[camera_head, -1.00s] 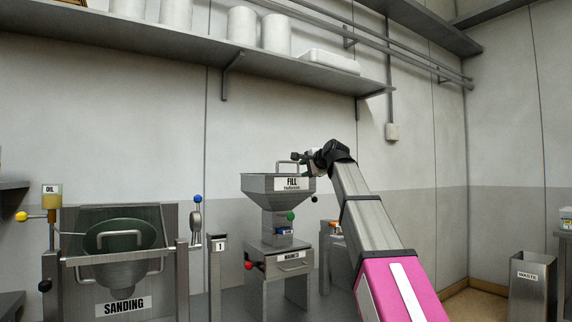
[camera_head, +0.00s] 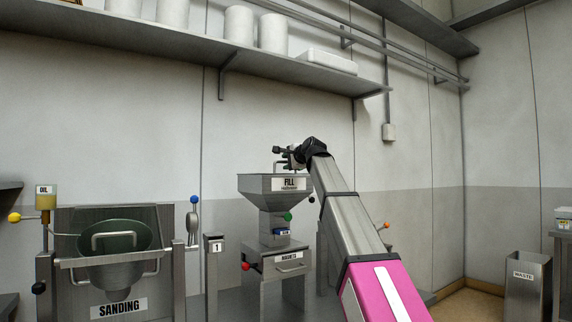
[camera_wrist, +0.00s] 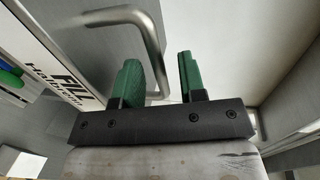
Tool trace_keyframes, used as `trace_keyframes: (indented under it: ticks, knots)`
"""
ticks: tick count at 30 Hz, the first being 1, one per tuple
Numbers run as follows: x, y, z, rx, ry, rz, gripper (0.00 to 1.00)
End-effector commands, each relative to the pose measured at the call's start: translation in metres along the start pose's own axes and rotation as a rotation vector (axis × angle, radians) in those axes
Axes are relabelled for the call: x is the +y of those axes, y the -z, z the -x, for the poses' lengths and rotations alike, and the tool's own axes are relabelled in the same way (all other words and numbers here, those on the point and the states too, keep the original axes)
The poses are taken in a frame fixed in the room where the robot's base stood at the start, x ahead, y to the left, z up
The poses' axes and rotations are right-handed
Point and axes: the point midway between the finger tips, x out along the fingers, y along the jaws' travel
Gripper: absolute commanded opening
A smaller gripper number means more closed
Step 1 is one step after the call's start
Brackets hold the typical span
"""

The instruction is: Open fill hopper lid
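The grey fill hopper (camera_head: 256,183) stands at the middle of the head view, with a FILL label on its front. Its lid appears closed, with a bent metal handle (camera_head: 275,165) on top, partly hidden by my gripper. My gripper (camera_head: 284,150) is above the hopper's top, beside the handle. In the wrist view my gripper (camera_wrist: 160,78) has its two green fingers apart with nothing clamped. One leg of the handle (camera_wrist: 152,38) shows in the gap between the fingers; I cannot tell whether it lies between them or beyond them.
A wall shelf (camera_head: 180,52) with white containers hangs above and behind the hopper. The sanding station (camera_head: 120,250) stands at left, with a numbered post (camera_head: 214,265) beside it. A waste bin (camera_head: 526,290) stands at far right. Space above the hopper, below the shelf, looks free.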

Motion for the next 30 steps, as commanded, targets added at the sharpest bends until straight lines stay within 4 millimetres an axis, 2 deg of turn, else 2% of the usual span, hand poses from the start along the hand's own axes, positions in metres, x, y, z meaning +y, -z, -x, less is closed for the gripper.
trace_keyframes:
  ticks: [3,12,14,15,16,23,30]
  knots:
    - [0.0,0.001,-0.012,0.0,-0.001,0.0,0.37]
    - [0.001,0.0,-0.015,0.001,-0.001,0.0,0.37]
    - [0.001,0.0,-0.014,0.0,-0.001,0.0,0.18]
    - [0.001,0.0,-0.014,0.0,0.0,0.0,0.05]
    - [0.001,0.0,-0.014,0.0,-0.001,0.0,0.0]
    - [-0.001,0.0,-0.015,0.0,-0.004,0.0,0.0]
    - [-0.02,0.001,-0.017,0.0,-0.066,0.001,0.0]
